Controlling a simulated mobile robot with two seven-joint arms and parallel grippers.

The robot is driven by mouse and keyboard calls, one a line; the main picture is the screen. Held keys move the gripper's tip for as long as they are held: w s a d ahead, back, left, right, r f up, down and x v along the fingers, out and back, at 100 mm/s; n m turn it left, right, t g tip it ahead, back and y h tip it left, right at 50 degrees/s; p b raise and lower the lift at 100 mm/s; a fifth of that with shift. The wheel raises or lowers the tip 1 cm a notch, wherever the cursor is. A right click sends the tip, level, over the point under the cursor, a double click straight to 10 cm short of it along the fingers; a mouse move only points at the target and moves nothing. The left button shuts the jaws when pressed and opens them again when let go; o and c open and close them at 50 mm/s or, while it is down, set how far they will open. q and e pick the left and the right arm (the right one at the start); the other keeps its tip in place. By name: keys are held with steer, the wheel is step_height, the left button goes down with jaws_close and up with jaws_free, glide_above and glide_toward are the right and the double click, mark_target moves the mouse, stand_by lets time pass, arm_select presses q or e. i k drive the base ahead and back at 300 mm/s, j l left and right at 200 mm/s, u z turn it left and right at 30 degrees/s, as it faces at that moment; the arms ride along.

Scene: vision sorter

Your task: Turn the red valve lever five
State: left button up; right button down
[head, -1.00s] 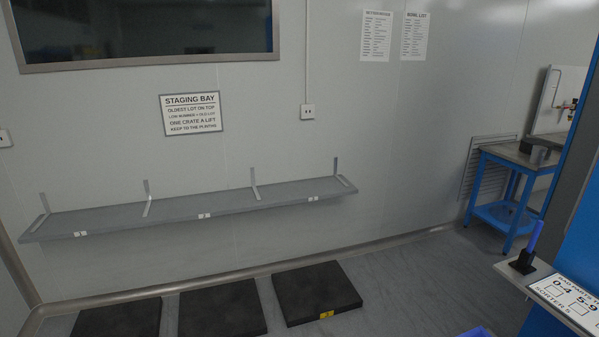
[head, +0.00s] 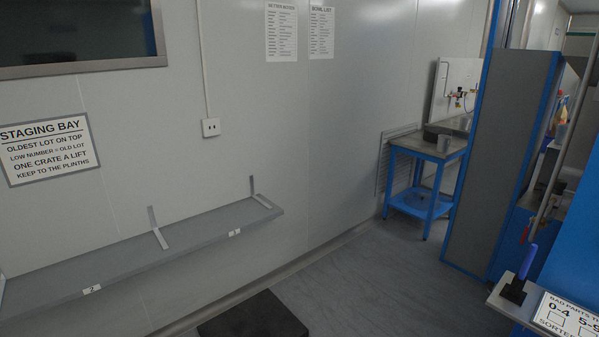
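At the back right, a pale board (head: 457,82) on the wall carries small pipe fittings (head: 461,97) with tiny reddish spots. They are too small to tell whether one is a red valve lever. A small red part (head: 526,232) also shows at the right, near a slanted grey rod; I cannot tell what it is. Neither of my grippers is in view.
A blue-framed bench (head: 425,175) stands below the board, with a grey cup on it. A tall grey and blue cabinet (head: 503,150) stands right of it. A blue-handled device (head: 520,275) sits on a ledge at lower right.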

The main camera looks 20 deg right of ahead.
mark_target(527, 228)
steer(key=i+z, duration=0.2)
steer(key=z, duration=0.2)
steer(key=i+j+z, duration=0.2)
steer(key=z, duration=0.25)
steer(key=i+j+z, duration=0.2)
steer(key=z, duration=0.2)
steer(key=i+j+z, duration=0.15)
steer(key=j+z, duration=0.25)
steer(key=i+j+z, duration=0.1)
steer(key=z, duration=0.35)
steer(key=i+j+z, duration=0.1)
steer(key=j+z, duration=0.2)
steer(key=i+j+z, duration=0.1)
steer(key=j+z, duration=0.2)
steer(key=j, duration=0.2)
